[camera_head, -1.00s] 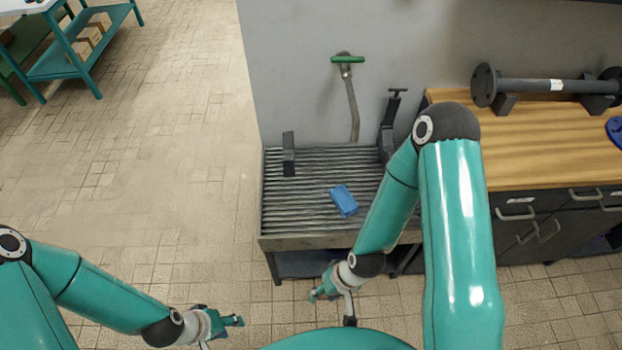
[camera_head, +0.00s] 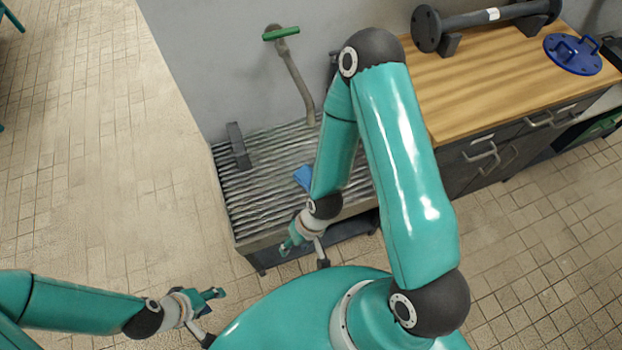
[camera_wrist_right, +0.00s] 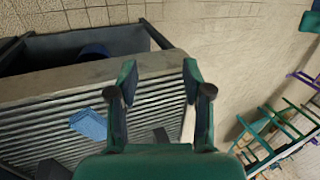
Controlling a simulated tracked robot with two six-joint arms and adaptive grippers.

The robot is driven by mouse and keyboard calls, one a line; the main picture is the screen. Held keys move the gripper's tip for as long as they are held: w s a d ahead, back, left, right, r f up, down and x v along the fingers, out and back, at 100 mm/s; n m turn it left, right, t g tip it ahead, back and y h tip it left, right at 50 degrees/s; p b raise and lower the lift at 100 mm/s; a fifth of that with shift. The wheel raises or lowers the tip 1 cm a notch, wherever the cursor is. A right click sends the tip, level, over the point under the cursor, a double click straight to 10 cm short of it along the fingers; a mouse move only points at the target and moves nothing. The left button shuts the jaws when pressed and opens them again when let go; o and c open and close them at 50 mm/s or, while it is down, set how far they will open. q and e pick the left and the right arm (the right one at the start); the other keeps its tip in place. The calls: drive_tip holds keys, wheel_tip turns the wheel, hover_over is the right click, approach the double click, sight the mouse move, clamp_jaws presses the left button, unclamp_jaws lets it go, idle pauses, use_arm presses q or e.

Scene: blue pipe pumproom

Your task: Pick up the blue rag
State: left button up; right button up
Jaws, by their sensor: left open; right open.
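The blue rag (camera_head: 303,176) lies on the slatted metal top of a low bench (camera_head: 238,205), partly hidden behind my right arm in the head view. In the right wrist view the rag (camera_wrist_right: 88,123) is a folded blue block on the slats, left of the fingers. My right gripper (camera_head: 305,256) is open and empty, near the bench's front edge and apart from the rag. Its two fingers (camera_wrist_right: 160,75) are spread in the right wrist view. My left gripper (camera_head: 211,316) is open and empty over the floor, left of the bench and far from the rag.
A dark upright bracket (camera_head: 238,146) stands on the slats at the left. A wooden workbench (camera_head: 480,80) holds a flanged pipe (camera_head: 485,18) and a blue flange (camera_head: 573,54).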

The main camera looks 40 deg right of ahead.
drive_tip(key=o, duration=0.8)
drive_tip(key=shift+t, duration=0.8)
drive_tip(key=w+b, duration=0.1)
drive_tip(key=w+d+f+b, duration=0.1)
drive_tip(key=b, duration=0.1)
drive_tip(key=w+d+f+b, duration=0.1)
drive_tip(key=b, duration=0.1)
drive_tip(key=shift+w+d+f, duration=0.1)
drive_tip(key=shift+w, duration=0.2)
drive_tip(key=shift+c, duration=0.2)
drive_tip(key=n+t+h+b, duration=0.35)
drive_tip(key=t+b, duration=0.35)
drive_tip(key=b, duration=1.5)
approach(310, 178)
drive_tip(key=shift+y, duration=0.45)
drive_tip(key=b+x, duration=0.4)
drive_tip(key=b, duration=0.1)
drive_tip(key=shift+w+d+f, duration=0.15)
drive_tip(key=shift+w+d, duration=0.15)
drive_tip(key=shift+w, duration=0.1)
drive_tip(key=b+x, duration=0.2)
drive_tip(key=x, duration=0.3)
drive_tip(key=shift+s+f, duration=0.15)
drive_tip(key=shift+s, duration=0.05)
drive_tip(key=shift+w+f+b, duration=0.25)
drive_tip(key=shift+w+b, duration=0.05)
drive_tip(key=shift+w, duration=0.05)
